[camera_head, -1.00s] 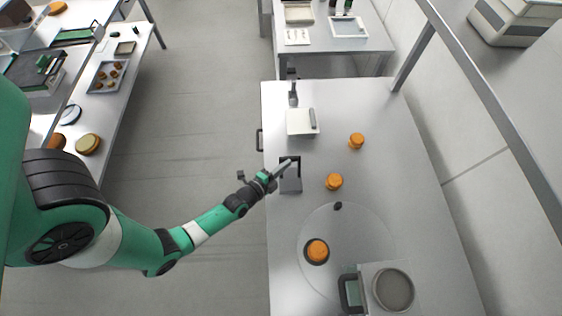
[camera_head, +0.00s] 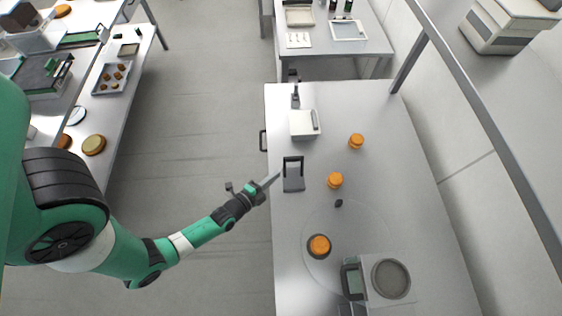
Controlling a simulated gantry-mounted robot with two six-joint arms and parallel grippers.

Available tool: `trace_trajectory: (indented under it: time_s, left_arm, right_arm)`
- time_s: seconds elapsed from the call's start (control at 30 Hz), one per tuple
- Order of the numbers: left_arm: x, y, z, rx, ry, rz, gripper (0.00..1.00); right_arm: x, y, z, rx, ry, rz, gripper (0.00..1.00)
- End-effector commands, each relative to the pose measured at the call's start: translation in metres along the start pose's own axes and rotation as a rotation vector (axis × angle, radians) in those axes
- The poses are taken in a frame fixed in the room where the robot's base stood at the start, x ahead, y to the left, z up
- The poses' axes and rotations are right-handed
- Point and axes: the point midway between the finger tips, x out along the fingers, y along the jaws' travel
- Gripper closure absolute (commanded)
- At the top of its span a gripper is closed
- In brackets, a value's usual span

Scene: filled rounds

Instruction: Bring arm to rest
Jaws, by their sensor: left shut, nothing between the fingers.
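My left arm comes in from the left, and its gripper (camera_head: 266,183) is shut and empty. The gripper hangs over the floor, just left of the edge of the grey work table (camera_head: 400,190). It is apart from the dark grey stand (camera_head: 293,176) near that edge. My right gripper does not show.
Orange filled rounds stand on the table, one at the back (camera_head: 356,141), one mid-table (camera_head: 335,180) and one on a dark base (camera_head: 319,245). A white box (camera_head: 304,125) stands behind the stand. A scale-like device (camera_head: 391,279) is in front. Open floor (camera_head: 200,120) lies left.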

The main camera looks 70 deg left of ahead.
Motion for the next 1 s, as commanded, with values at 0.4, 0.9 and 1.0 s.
trace_trajectory:
  time_s: [0.4,0.9,1.0]
  left_arm:
    - [-0.015,-0.002,0.001,-0.002,-0.003,-0.002,1.00]
    - [-0.005,-0.015,-0.013,0.003,0.032,-0.021,1.00]
    - [0.022,-0.050,-0.042,0.005,0.092,-0.091,1.00]
  right_arm:
    - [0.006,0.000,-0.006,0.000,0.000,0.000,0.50]
    - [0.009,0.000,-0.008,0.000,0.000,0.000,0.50]
    - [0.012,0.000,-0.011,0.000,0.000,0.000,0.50]
